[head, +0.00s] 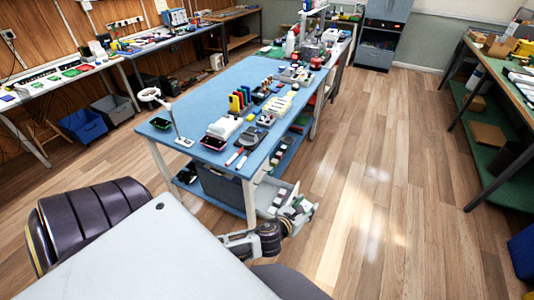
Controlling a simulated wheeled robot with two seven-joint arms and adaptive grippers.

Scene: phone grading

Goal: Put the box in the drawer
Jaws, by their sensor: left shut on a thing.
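My left gripper (303,214) is at the drawer's front edge, shut and seemingly on the drawer front; the small picture hides the exact contact. A white box-like block (224,127) lies on the table near its front edge; I cannot tell whether it is the task's box. My right gripper is not in view.
A phone (213,143), a lamp (165,105) and coloured upright holders (239,101) stand on the blue table. Open wooden floor (375,190) lies to the right.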

